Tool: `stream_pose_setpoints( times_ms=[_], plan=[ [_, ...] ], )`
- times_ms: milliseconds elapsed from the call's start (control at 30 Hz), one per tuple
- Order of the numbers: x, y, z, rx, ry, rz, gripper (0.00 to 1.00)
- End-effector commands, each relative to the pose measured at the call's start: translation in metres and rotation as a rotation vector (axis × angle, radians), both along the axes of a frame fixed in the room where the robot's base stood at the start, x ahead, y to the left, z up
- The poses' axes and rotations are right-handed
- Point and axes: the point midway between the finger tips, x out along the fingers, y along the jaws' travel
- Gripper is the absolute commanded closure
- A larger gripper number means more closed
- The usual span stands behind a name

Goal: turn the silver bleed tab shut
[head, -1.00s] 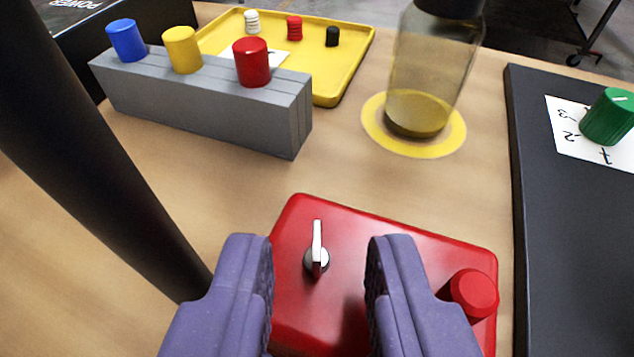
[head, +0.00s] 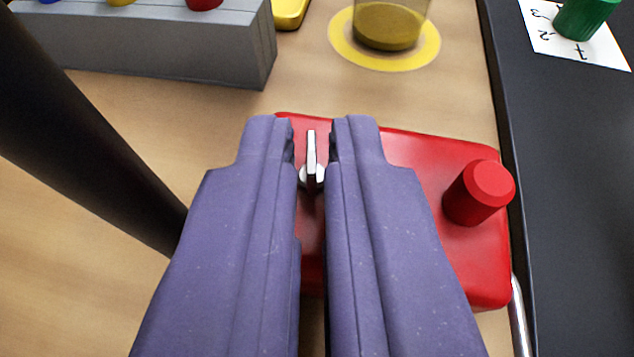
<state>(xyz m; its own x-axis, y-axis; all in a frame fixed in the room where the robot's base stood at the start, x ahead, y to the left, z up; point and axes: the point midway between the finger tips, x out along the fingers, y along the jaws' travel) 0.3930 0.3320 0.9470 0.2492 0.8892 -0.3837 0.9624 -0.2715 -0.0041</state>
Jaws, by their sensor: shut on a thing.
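The silver bleed tab (head: 311,150) stands on a round silver base on the red box (head: 440,160). The tab points away from me, nearly straight up in the picture. My gripper (head: 311,145) is low over the box, with its purple fingers on either side of the tab and closed in on it. Thin gaps seem to show beside the tab's upper part; the exact contact is hard to see. The fingers hide much of the box's left and near parts.
A red knob (head: 480,192) stands on the box to the right of my fingers. A grey block (head: 150,45) with coloured caps is at the back left. A jar (head: 391,22) stands on a yellow ring (head: 338,45). A black panel (head: 560,150) with a green knob (head: 585,15) lies right.

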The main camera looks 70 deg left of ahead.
Motion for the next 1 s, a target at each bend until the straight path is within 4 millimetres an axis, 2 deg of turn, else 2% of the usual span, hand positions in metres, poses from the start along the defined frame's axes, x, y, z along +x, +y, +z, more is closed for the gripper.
stream_pose_setpoints(
  times_ms=[33,300,633,667,700,733,1000],
  plan=[
    [-0.0035,0.0019,-0.0047,-0.004,-0.006,-0.033,1.00],
    [-0.0052,0.0022,-0.0017,-0.001,-0.005,-0.206,1.00],
    [-0.0047,0.0017,0.0001,0.000,-0.003,-0.219,1.00],
    [-0.0046,0.0017,0.0001,0.000,-0.003,-0.219,0.83],
    [-0.0046,0.0017,0.0001,0.000,-0.003,-0.219,0.74],
    [-0.0046,0.0017,0.0001,0.000,-0.003,-0.219,0.71],
    [-0.0042,0.0016,0.0001,0.000,-0.003,-0.219,0.71]
  ],
)
